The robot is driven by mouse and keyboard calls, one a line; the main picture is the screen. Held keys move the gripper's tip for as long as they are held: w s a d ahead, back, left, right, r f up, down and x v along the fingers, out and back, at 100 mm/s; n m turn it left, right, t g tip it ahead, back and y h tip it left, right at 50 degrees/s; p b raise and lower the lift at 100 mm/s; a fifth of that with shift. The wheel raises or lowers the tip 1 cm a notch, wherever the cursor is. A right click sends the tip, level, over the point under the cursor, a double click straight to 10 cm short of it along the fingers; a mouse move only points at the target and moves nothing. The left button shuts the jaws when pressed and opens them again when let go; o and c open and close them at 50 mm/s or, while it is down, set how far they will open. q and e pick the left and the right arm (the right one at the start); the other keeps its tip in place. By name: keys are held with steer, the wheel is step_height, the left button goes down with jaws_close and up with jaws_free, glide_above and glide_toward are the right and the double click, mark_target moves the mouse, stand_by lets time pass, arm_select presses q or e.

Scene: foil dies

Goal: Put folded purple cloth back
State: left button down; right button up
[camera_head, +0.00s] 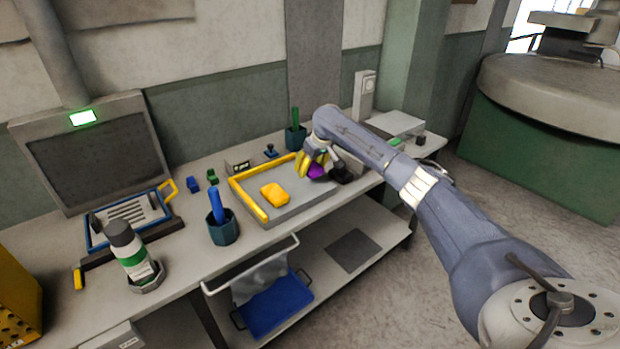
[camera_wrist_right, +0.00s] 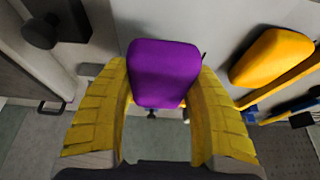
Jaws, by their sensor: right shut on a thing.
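The folded purple cloth (camera_head: 317,171) is between the yellow fingers of my right gripper (camera_head: 314,162), over the right part of the grey tray with yellow edging (camera_head: 249,201). In the right wrist view the purple cloth (camera_wrist_right: 163,73) sits between both fingertips of the right gripper (camera_wrist_right: 164,85), which is shut on it. A folded yellow-orange cloth (camera_head: 275,194) lies on the left part of the tray; it also shows in the right wrist view (camera_wrist_right: 271,57). I cannot tell whether the purple cloth touches the tray. My left gripper is not in view.
A dark pot with a blue handle (camera_head: 222,229) stands in front of the tray. Another pot with a green handle (camera_head: 296,135) stands behind it. A white and green bottle (camera_head: 132,254) is at left. A lower shelf holds a blue bin (camera_head: 275,305).

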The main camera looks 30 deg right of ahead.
mark_target(310, 182)
steer(key=shift+f, duration=2.25)
steer(key=shift+f, duration=0.1)
steer(key=o, duration=1)
steer(key=v, duration=1.2)
steer(key=shift+d, duration=0.1)
